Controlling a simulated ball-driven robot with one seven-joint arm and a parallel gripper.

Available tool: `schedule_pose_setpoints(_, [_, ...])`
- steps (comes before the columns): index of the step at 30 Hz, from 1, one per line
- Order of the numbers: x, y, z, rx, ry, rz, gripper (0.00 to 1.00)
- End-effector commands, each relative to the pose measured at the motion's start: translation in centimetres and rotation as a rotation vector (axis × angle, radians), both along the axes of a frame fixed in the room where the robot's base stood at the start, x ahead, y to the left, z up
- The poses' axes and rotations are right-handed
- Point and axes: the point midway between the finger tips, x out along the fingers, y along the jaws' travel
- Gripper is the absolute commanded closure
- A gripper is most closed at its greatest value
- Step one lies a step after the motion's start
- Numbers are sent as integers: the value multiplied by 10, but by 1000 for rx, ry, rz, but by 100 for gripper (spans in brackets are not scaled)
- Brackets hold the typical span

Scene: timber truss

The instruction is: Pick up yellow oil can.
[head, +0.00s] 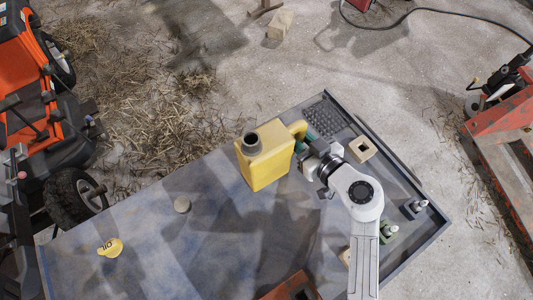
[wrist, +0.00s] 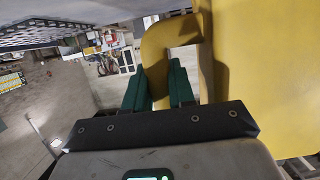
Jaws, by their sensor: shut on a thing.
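The yellow oil can (head: 268,158), with a dark round opening on top, is near the middle of the head view. It also fills the right side of the wrist view (wrist: 262,70). My gripper (head: 302,141) is at the can's right side. In the wrist view its green fingers (wrist: 160,86) are shut around the can's curved yellow handle. The can looks raised above the table, with a shadow on the surface below it. The can's underside is hidden.
An orange vehicle (head: 30,80) stands left. The table's left-middle is mostly clear.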

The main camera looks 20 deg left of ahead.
Motion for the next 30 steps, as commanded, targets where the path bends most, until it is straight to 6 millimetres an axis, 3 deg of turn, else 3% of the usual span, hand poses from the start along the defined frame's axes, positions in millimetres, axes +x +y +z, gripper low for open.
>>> schedule_pose_setpoints(4, [0,0,0,0,0,0,100])
schedule_pose_setpoints(30, [0,0,0,0,0,0,100])
